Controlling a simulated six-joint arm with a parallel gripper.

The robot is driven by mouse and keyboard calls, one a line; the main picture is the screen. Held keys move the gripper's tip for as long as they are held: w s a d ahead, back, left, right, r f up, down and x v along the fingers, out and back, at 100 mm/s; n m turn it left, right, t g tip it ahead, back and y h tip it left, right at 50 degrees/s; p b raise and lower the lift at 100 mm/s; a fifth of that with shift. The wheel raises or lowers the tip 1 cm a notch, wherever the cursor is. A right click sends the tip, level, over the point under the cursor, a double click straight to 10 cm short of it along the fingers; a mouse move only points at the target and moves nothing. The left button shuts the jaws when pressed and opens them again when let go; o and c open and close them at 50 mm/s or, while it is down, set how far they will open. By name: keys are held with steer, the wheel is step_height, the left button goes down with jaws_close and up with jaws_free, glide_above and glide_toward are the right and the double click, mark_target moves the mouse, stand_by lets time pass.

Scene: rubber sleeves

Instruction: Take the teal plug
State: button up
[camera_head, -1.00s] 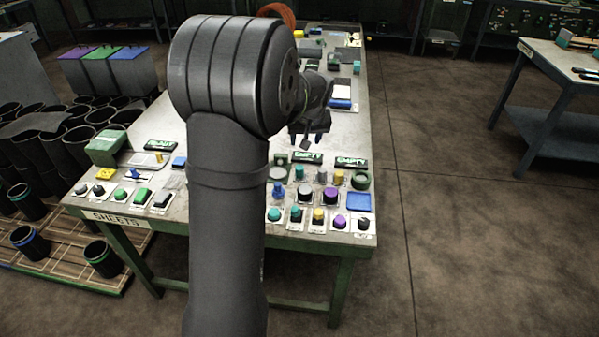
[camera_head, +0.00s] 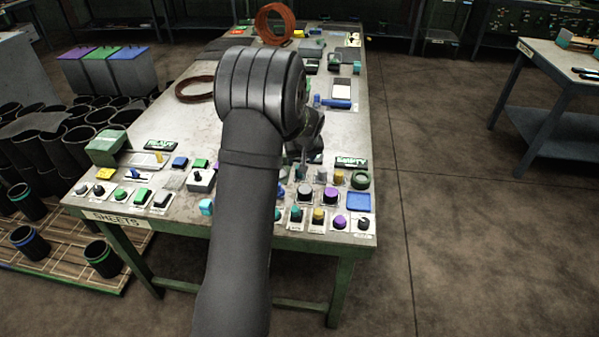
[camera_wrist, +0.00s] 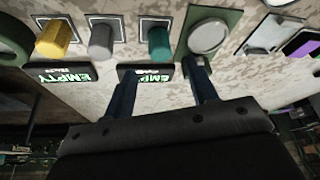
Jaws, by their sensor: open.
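A teal plug (camera_wrist: 158,42) stands in a white-framed square in the wrist view, just beyond the fingertips and between them in the picture. My gripper (camera_wrist: 162,68) is open, with its two dark blue fingers apart and nothing between them. In the head view my gripper (camera_head: 305,150) is low over the near right of the green bench (camera_head: 350,130), partly hidden by my arm.
Beside the teal plug are a grey plug (camera_wrist: 101,39), a yellow plug (camera_wrist: 54,38) and a grey disc (camera_wrist: 208,36) on a green plate. An EMPTY sign (camera_wrist: 148,75) lies under the fingers. Purple (camera_head: 331,194) and other parts crowd the bench's near edge. A copper ring (camera_head: 275,22) stands at the far end.

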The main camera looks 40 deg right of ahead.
steer(key=x, duration=0.5)
steer(key=shift+s+a+f, duration=0.15)
steer(key=shift+s+a, duration=0.05)
steer(key=shift+s, duration=0.05)
steer(key=c, duration=1.1)
steer(key=shift+o, duration=0.2)
